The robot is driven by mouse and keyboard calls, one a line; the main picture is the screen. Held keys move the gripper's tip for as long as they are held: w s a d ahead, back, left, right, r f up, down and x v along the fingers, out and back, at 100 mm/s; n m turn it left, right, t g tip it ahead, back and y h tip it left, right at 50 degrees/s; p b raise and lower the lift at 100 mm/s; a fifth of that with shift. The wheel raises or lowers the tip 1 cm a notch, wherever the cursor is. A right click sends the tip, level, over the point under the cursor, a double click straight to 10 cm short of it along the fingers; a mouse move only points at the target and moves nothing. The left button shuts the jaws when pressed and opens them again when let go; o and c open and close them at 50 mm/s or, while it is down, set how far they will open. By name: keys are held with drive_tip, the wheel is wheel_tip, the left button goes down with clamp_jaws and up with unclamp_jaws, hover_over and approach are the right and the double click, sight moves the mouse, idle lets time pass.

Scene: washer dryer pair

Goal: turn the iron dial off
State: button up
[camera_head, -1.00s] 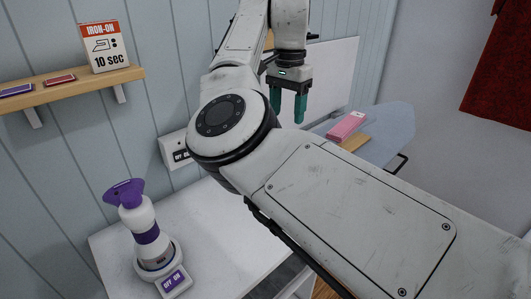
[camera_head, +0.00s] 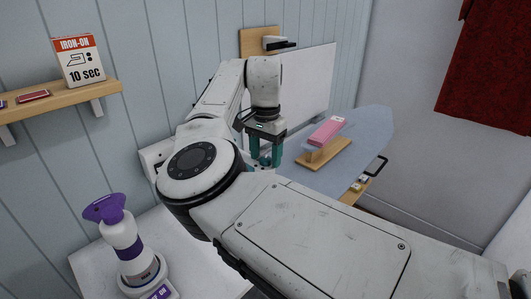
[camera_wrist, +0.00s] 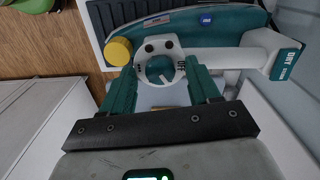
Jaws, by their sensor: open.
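In the wrist view, a teal and white iron (camera_wrist: 225,55) lies below my gripper. A round yellow part (camera_wrist: 118,50) sits just left of the dial. In the head view, my gripper (camera_head: 265,158) points down at the near end of the ironing board (camera_head: 365,135); the iron is mostly hidden there.
A pink box (camera_head: 327,131) and a wooden block (camera_head: 322,153) stand on the board. A purple and white spray bottle (camera_head: 122,238) stands on the white counter (camera_head: 205,265) at lower left. An iron-on sign (camera_head: 79,62) stands on the wall shelf (camera_head: 65,97).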

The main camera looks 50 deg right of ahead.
drive_tip(key=c, duration=1)
drive_tip(key=shift+c, duration=0.2)
drive_tip(key=shift+r+p, duration=0.15)
drive_tip(key=shift+p, duration=0.35)
drive_tip(key=n+p, duration=0.2)
drive_tip(key=shift+r+p, duration=0.15)
drive_tip(key=shift+p, duration=0.25)
drive_tip(key=n+p, duration=0.3)
drive_tip(key=p, duration=0.1)
drive_tip(key=shift+n+p, duration=0.3)
drive_tip(key=n+p, duration=0.4)
drive_tip(key=shift+p, duration=0.35)
drive_tip(key=shift+f+n+p, duration=0.2)
drive_tip(key=shift+n+p, duration=0.8)
drive_tip(key=shift+n, duration=0.1)
drive_tip(key=shift+f, duration=0.1)
